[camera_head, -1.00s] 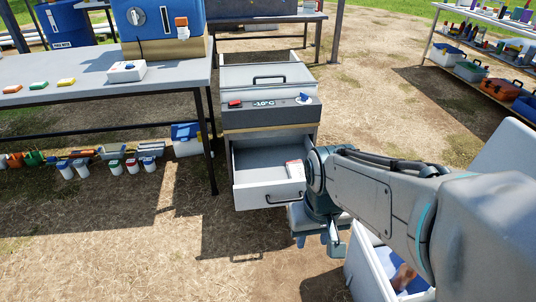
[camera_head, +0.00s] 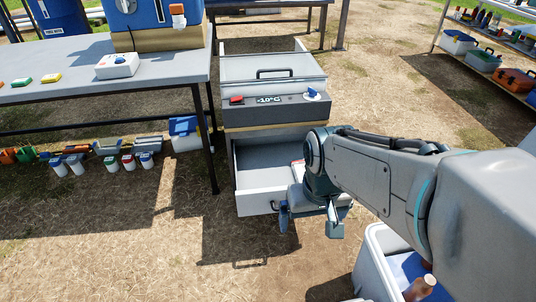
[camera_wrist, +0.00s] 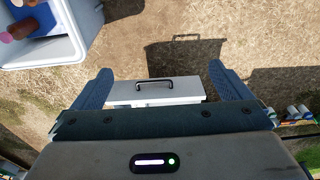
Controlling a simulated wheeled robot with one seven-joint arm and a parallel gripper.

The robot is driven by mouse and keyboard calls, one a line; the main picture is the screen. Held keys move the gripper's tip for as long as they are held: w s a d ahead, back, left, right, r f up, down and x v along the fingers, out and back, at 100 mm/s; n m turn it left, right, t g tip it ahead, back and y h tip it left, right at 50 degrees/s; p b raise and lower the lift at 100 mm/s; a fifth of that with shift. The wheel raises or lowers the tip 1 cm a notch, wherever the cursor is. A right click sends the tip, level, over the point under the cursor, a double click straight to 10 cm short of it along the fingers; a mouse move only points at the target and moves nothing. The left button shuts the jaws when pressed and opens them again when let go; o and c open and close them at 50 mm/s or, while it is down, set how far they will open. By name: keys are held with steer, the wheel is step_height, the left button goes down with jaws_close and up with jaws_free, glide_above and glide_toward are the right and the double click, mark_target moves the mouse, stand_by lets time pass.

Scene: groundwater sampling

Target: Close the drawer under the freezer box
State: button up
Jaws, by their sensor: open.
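The freezer box (camera_head: 268,92) is grey and white, with a handle on its lid and a front panel reading -10°C. The drawer (camera_head: 262,203) under it is pulled out, and its grey inside shows. A small white and red item lies in it, partly hidden by my arm. My gripper (camera_head: 309,222) is open and empty in front of the drawer's right side. In the wrist view the white drawer front and its dark handle (camera_wrist: 154,84) show between and beyond my two fingers (camera_wrist: 155,88). I see no contact with the drawer.
A white open cooler (camera_head: 372,262) with blue and brown contents stands on the ground at lower right. A grey table (camera_head: 120,78) stands close on the left, with bins and bottles beneath. Bare ground lies in front of the drawer.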

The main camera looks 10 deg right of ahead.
steer(key=shift+f, duration=0.15)
steer(key=c, duration=1)
steer(key=shift+w+a+f+m+g+y, duration=0.25)
steer(key=shift+f+m+g, duration=0.1)
steer(key=shift+f+m, duration=0.15)
steer(key=shift+w+a+f+m+g+y, duration=0.1)
steer(key=shift+w+f+m+g+y, duration=0.2)
steer(key=shift+m, duration=0.3)
steer(key=c, duration=1)
steer(key=f+m, duration=0.1)
steer(key=w+a+f+m+g+y, duration=0.1)
steer(key=f+m, duration=0.1)
steer(key=w+f+m+g+y+p, duration=0.1)
steer(key=shift+w+a+f+m+y, duration=0.1)
steer(key=shift+a+f+m+y, duration=0.1)
steer(key=shift+f+m+y, duration=0.15)
jaws_close()
steer(key=n+t+y, duration=0.9)
steer(key=n+t, duration=0.6)
steer(key=n, duration=1.9)
glide_toward(249, 195)
steer(key=a, duration=0.3)
steer(key=w, duration=0.1)
steer(key=w+b, duration=0.1)
steer(key=w, duration=0.1)
steer(key=shift+a+b, duration=0.3)
steer(key=shift+a, duration=0.1)
steer(key=shift+w+r, duration=0.15)
steer(key=shift+w, duration=0.35)
